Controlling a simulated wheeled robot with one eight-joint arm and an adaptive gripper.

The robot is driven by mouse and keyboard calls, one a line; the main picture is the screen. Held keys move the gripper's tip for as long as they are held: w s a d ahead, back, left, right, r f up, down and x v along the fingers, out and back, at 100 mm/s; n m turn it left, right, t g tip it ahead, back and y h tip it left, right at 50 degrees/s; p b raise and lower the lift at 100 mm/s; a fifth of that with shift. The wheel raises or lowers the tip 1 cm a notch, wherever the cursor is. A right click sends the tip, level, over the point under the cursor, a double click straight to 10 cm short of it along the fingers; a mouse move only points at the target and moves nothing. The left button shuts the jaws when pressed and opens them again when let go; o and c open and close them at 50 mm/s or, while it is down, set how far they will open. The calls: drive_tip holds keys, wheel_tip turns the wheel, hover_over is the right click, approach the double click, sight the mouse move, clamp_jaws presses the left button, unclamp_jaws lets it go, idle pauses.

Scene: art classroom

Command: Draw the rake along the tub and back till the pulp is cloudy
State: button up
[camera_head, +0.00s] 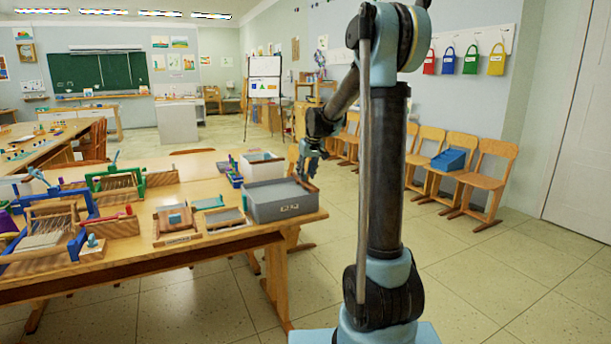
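A grey tub (287,208) with a small label on its front stands at the right end of the wooden table (215,238). A second, white-walled tub (262,170) stands just behind it. My arm reaches down from the right, and my gripper (305,172) is at the grey tub's far right corner, at about rim height. A small brown piece shows below the fingers; I cannot tell whether it is the rake or part of the tub. The gripper is too small to show whether it holds anything. The pulp inside the tub cannot be made out clearly.
Frames and a screen (223,217) lie left of the grey tub. Small looms (45,225) fill the table's left side. Wooden chairs (488,175), one with a blue box (450,160), line the right wall. The floor (500,270) at right is clear.

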drive_tip(key=v, duration=1.1)
drive_tip(key=shift+r, duration=0.2)
drive_tip(key=shift+s, duration=0.2)
drive_tip(key=s+d+f+m, duration=0.1)
drive_tip(key=s+d+f, duration=0.15)
drive_tip(key=s, duration=0.55)
drive_tip(key=s+d+f+h, duration=0.1)
drive_tip(key=s+d+f, duration=0.15)
drive_tip(key=s, duration=0.55)
drive_tip(key=s+d+f+m, duration=0.1)
drive_tip(key=s+d+f, duration=0.15)
drive_tip(key=s, duration=0.55)
drive_tip(key=s+d+f+m+g, duration=0.1)
drive_tip(key=s+d+f+m, duration=0.1)
drive_tip(key=s+f, duration=1.3)
drive_tip(key=shift+s+d+g+h, duration=0.4)
drive_tip(key=shift+s+d, duration=0.1)
drive_tip(key=shift+s, duration=0.75)
